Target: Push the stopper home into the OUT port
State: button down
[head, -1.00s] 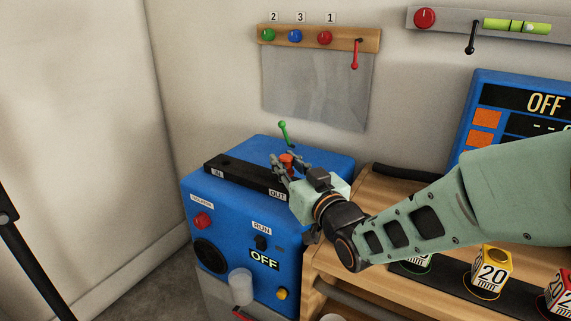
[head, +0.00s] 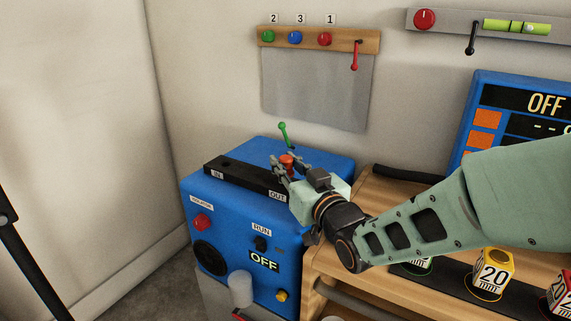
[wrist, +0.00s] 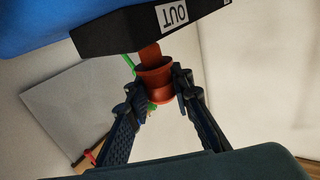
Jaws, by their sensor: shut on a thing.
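The orange-red stopper (head: 287,161) is over the OUT end of the black port block (head: 232,171) on top of the blue machine (head: 228,222). My gripper (head: 281,166) is shut on it from the right. In the wrist view the stopper (wrist: 155,82) sits between my two fingers (wrist: 160,94). Its narrow end reaches the black block (wrist: 112,32) beside the OUT label (wrist: 174,13). Its wide collar stands clear of the block with a length of narrow stem showing. The port hole itself is hidden, so I cannot tell how deep the end is.
A green lever (head: 285,133) stands close behind my gripper. The machine's front has a red knob (head: 203,222), an OFF display (head: 264,261) and a white cup (head: 240,290). A wooden bench (head: 323,271) with numbered blocks (head: 493,270) lies under my arm. A wall is behind.

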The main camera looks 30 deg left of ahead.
aim_at(289, 172)
jog(key=shift+f+b, duration=0.15)
jog(key=shift+b, duration=0.25)
dwell(0.5)
jog(key=shift+f+b, duration=0.35)
jog(key=shift+f+b, duration=0.3)
jog(key=c, duration=1.6)
grip_release()
jog(key=shift+d, duration=0.1)
jog(key=v, duration=0.7)
jog(key=shift+s+d, duration=0.15)
jog(key=shift+r, duration=0.1)
